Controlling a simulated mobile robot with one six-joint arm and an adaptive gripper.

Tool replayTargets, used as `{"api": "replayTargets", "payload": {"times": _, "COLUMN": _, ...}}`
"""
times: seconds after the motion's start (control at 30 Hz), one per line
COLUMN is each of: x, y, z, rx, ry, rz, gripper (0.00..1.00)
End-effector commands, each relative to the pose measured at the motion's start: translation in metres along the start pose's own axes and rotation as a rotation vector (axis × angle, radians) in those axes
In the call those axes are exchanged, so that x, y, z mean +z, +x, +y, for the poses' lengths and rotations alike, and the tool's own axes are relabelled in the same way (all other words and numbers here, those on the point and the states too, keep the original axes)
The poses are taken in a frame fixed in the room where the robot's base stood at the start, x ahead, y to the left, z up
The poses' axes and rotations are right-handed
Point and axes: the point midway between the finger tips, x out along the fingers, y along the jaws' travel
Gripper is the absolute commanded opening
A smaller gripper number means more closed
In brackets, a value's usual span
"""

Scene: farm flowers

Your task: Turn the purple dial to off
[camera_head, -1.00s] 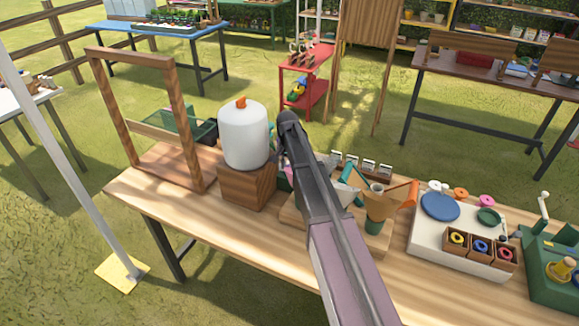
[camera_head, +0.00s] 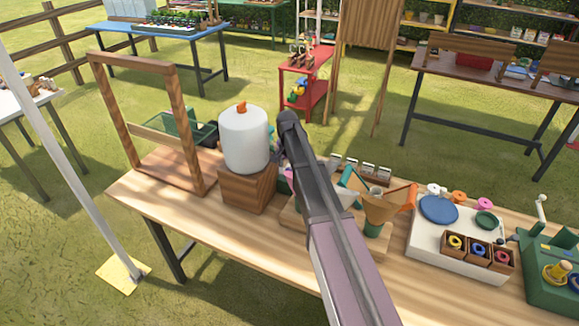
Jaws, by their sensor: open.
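My dark arm rises from the bottom middle and crosses the workbench (camera_head: 225,242). My gripper does not show; the arm covers that area. I cannot pick out a purple dial for sure. A small purple-pink patch (camera_head: 286,182) shows between the wooden block and my arm, mostly hidden, and I cannot tell what it is. A white tank (camera_head: 244,142) with an orange knob on top stands on a wooden block (camera_head: 247,190) left of my arm. Right of my arm is a brown, teal and orange flared holder (camera_head: 386,208) on a wooden base.
A wooden frame (camera_head: 180,120) stands at the bench's left end. Right of the holder are a white board (camera_head: 425,245) with coloured discs and small wooden boxes, then a green device (camera_head: 550,285). The front left of the bench is clear. A red stand (camera_head: 302,75) is behind.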

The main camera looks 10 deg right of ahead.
Motion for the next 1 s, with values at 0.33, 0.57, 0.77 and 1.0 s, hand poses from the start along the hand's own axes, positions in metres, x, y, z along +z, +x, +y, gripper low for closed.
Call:
{"api": "replayTargets", "payload": {"times": 0.33, "x": 0.0, "y": -0.05, "z": 0.002, "rx": 0.0, "ry": 0.0, "rz": 0.0, "gripper": 0.82}}
{"api": "replayTargets", "payload": {"times": 0.57, "x": 0.0, "y": -0.064, "z": 0.002, "rx": 0.0, "ry": 0.0, "rz": 0.0, "gripper": 0.82}}
{"api": "replayTargets", "payload": {"times": 0.77, "x": 0.0, "y": -0.072, "z": 0.002, "rx": 0.0, "ry": 0.0, "rz": 0.0, "gripper": 0.82}}
{"api": "replayTargets", "payload": {"times": 1.0, "x": 0.0, "y": -0.079, "z": 0.003, "rx": 0.0, "ry": 0.0, "rz": 0.0, "gripper": 0.82}}
